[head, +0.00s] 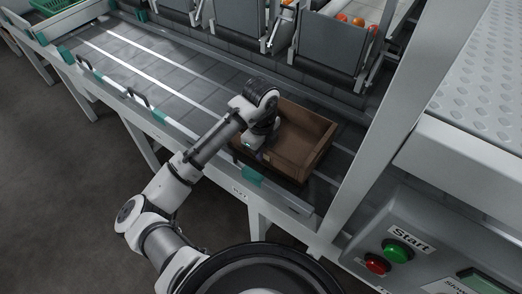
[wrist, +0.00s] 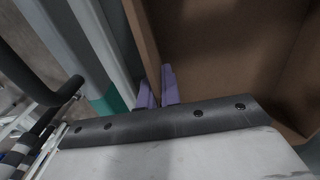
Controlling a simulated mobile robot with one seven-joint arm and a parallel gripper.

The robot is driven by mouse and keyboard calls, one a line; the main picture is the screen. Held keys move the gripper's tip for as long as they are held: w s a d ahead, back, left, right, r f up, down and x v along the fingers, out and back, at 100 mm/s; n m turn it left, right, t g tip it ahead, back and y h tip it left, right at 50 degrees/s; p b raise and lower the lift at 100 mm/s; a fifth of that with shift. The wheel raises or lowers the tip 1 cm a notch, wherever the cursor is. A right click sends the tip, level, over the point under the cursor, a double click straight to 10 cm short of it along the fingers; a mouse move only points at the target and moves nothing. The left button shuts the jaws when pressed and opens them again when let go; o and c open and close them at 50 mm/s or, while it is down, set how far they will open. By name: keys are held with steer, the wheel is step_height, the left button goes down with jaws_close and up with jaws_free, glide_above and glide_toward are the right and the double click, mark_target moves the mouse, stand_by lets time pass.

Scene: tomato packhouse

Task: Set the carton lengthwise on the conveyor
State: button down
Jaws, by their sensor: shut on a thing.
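The carton (head: 312,151) is a brown, open-topped box at the right end of the conveyor (head: 152,72). It looks upright and empty. My gripper (head: 253,146) reaches down at the carton's near left side. In the wrist view, the purple fingertips of my gripper (wrist: 160,88) are shut on the carton wall (wrist: 142,35), with the inside of the carton (wrist: 225,50) to the right. My arm hides part of the carton's left side. I cannot tell whether its underside touches the conveyor or hangs just above it.
Grey chutes (head: 331,45) holding tomatoes (head: 358,21) stand behind the conveyor. A grey upright post (head: 385,115) is close to the carton's right. A control panel with a green Start button (head: 397,251) and a red button (head: 376,264) is at lower right. The conveyor's left stretch is clear.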

steer(key=shift+f, duration=0.2)
steer(key=c, duration=1.6)
jaws_free()
steer(key=shift+r, duration=0.1)
step_height(320, 180, up, 12)
steer(key=shift+r+p, duration=0.15)
steer(key=shift+p, duration=0.8)
